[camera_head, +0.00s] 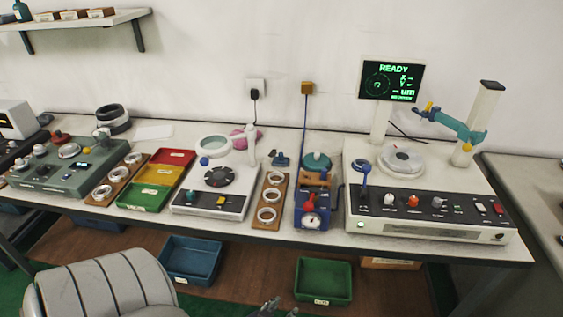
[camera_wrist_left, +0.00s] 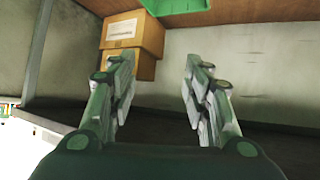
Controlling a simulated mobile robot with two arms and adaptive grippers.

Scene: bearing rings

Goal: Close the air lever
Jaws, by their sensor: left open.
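The measuring machine (camera_head: 425,205) stands at the right of the bench, its screen (camera_head: 391,80) reading READY. A blue lever with a round knob (camera_head: 364,165) stands upright at the left of its front panel; I cannot tell for certain that it is the air lever. A blue unit with a gauge (camera_head: 312,212) and a small blue fitting (camera_head: 281,158) are left of it. My left gripper (camera_wrist_left: 158,65) is open and empty in the left wrist view. Gripper tips show at the bottom edge of the head view, well below the bench and apart from the lever. My right gripper is not identifiable.
A grey chair (camera_head: 105,285) stands at front left. Blue (camera_head: 190,262) and green (camera_head: 323,281) crates lie under the bench. Cardboard boxes (camera_wrist_left: 130,38) show ahead of the left gripper. Rings on wooden racks (camera_head: 268,200) and coloured trays (camera_head: 155,180) occupy the bench.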

